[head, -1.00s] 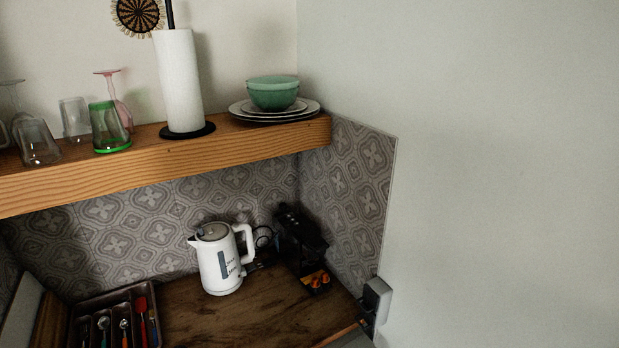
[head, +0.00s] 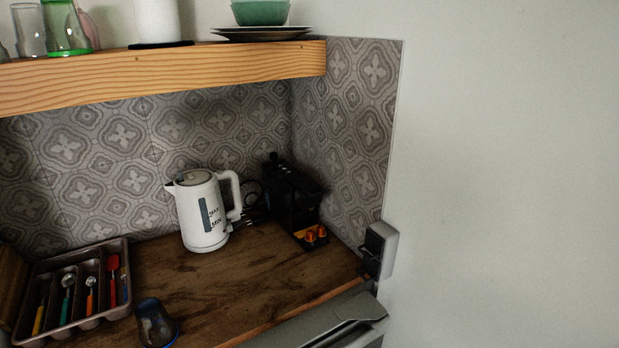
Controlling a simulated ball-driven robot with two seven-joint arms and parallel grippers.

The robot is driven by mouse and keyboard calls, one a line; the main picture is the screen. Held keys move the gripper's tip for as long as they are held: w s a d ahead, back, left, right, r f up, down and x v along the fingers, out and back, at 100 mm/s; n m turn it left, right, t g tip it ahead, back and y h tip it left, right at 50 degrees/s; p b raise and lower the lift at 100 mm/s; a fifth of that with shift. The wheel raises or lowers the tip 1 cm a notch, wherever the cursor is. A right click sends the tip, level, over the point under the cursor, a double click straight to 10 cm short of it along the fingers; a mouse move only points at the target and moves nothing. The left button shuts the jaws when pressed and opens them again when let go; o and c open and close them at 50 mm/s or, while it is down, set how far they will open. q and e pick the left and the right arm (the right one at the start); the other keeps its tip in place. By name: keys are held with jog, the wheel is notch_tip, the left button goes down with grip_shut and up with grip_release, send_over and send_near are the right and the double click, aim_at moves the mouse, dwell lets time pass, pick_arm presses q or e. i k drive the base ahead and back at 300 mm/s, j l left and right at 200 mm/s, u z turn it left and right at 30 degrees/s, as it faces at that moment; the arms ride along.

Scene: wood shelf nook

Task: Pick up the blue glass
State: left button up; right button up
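The blue glass (head: 155,325) stands on the dark wooden counter (head: 240,270) near the bottom of the head view. It is see-through and dark, with a blue edge at its base, and it seems to stand upside down. It is right of the cutlery tray and in front of the kettle. Neither of my grippers is in view.
A cutlery tray (head: 128,262) lies left of the glass. A white kettle (head: 203,212) and a black coffee machine (head: 291,196) stand behind. A wooden shelf (head: 180,75) with glasses and plates hangs above. The counter right of the glass is clear.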

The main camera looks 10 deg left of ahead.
aim_at(157, 329)
jog(key=j+u, duration=0.15)
jog(key=u, duration=1.2)
